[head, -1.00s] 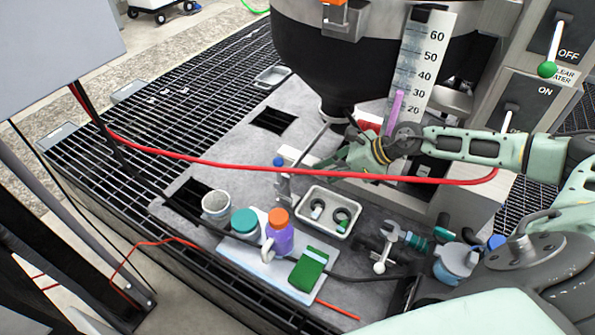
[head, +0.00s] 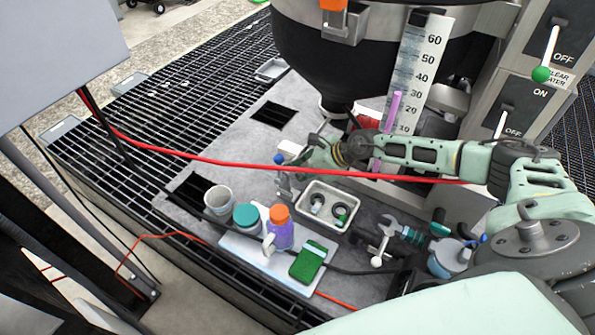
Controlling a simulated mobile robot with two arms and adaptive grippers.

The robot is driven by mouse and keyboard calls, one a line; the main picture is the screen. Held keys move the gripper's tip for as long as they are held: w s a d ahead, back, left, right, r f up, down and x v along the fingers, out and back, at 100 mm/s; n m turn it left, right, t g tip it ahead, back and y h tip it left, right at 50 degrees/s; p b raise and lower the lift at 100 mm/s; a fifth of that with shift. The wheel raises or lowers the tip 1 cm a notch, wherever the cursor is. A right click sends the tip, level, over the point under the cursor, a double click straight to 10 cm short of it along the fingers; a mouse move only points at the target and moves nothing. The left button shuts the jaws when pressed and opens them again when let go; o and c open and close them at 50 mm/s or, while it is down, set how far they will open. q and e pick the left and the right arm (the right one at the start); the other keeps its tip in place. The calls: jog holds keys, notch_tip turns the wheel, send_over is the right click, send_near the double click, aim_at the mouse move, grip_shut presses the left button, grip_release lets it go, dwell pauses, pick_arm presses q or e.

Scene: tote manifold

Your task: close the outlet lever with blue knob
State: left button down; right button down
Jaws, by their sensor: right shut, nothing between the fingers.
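The blue knob (head: 279,159) tops the short outlet lever beside the grey metal outlet fitting (head: 284,184), below the black hopper. The knob stands just left of my right gripper (head: 297,158). My right gripper is shut and empty, with its fingertips close to the knob on its right side. I cannot tell whether they touch it. The gripper hides part of the outlet pipe behind it. My left gripper is not in view.
A grey tray (head: 329,207) with small parts, an orange-capped purple bottle (head: 279,231), a white mug (head: 218,199) and a green sponge (head: 308,262) stand nearby. A scale (head: 412,75) stands behind.

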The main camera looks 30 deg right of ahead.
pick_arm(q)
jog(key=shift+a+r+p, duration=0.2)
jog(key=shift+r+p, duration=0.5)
pick_arm(e)
jog(key=shift+w+a+r+g, duration=0.15)
jog(key=shift+w+r+g, duration=0.05)
jog(key=shift+r+g, duration=0.1)
